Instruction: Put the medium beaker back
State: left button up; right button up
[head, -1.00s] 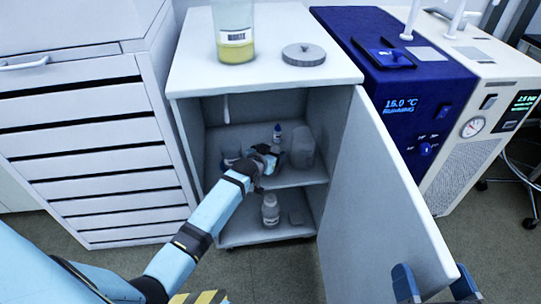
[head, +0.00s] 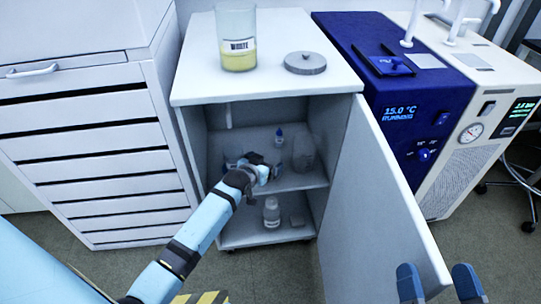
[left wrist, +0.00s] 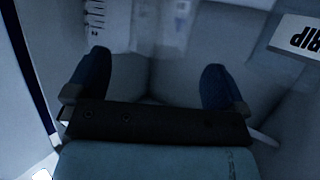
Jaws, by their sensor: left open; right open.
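The open cabinet (head: 270,93) has an upper shelf with clear glassware on it. A pale clear vessel (head: 234,152) stands at the left of that shelf, partly hidden by my left gripper. A larger clear vessel (head: 305,152) stands at the right. I cannot tell which is the medium beaker. My left gripper (head: 268,170) is inside the cabinet over the front of the upper shelf. In the left wrist view its fingers (left wrist: 155,85) are apart with nothing between them. My right gripper (head: 438,284) is open, low at the right.
The lower shelf holds a bottle (head: 271,213). The cabinet door (head: 385,190) stands open on the right. On top are a waste jar (head: 237,30) and a grey disc (head: 305,63).

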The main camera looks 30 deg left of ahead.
pick_arm(q)
jog(key=p+v, duration=0.1)
jog(key=v, duration=0.5)
jog(key=shift+s+p, duration=0.25)
jog(key=shift+p, duration=0.1)
